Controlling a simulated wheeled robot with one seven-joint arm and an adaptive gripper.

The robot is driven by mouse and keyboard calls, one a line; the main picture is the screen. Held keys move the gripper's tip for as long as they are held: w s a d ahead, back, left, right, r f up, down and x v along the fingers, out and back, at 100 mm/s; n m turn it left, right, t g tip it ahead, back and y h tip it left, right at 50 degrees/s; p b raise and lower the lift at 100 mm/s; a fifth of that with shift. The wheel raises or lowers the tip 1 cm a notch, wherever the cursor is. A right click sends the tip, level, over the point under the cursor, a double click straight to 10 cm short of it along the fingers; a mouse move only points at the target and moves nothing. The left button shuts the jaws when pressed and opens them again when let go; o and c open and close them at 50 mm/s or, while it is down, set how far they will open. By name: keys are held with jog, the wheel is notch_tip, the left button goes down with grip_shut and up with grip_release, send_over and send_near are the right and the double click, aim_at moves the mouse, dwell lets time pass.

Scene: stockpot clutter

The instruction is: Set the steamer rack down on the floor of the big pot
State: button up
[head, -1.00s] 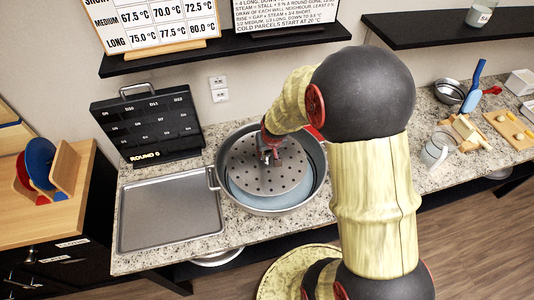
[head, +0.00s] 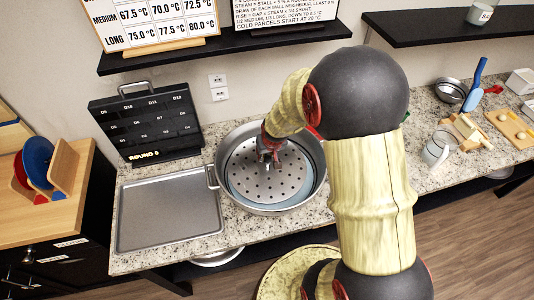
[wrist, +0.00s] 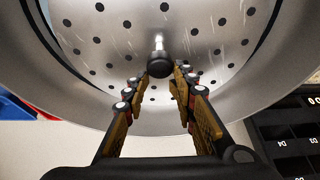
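The steamer rack (head: 262,184), a round grey plate with many holes, lies inside the big pot (head: 222,147). It looks low and roughly level, but its contact with the pot floor is hidden. My gripper (head: 270,152) is over the middle of the rack. In the wrist view, the rack (wrist: 205,50) carries a short upright post with a dark knob (wrist: 159,68). My gripper (wrist: 158,80) has its fingers apart on either side of the knob, with visible gaps.
An empty metal tray (head: 170,208) lies left of the pot, with a black display panel (head: 145,125) behind it. A shelf (head: 220,52) runs above. A glass jug (head: 437,148), a metal bowl (head: 450,90) and boards stand on the right. The counter's front edge is close to the pot.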

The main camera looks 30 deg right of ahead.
jog(key=o, duration=0.3)
jog(key=shift+r+p, duration=0.4)
jog(key=shift+r, duration=0.15)
jog(key=s+a+r+n+p, duration=0.1)
jog(key=s+a+r, duration=0.25)
jog(key=r, duration=0.45)
jog(key=s+a+r+t, duration=0.1)
jog(key=s+a+r, duration=0.25)
jog(key=r, duration=0.45)
jog(key=s+a+r+n+p, duration=0.1)
jog(key=s+a+r, duration=0.1)
jog(key=s+r, duration=0.45)
jog(key=shift+n+y, duration=0.6)
jog(key=s+a+r, duration=0.1)
jog(key=s+r, duration=0.1)
jog(key=s, duration=0.1)
jog(key=s+a+r, duration=0.4)
jog(key=s+r, duration=0.1)
jog(key=shift+s, duration=0.35)
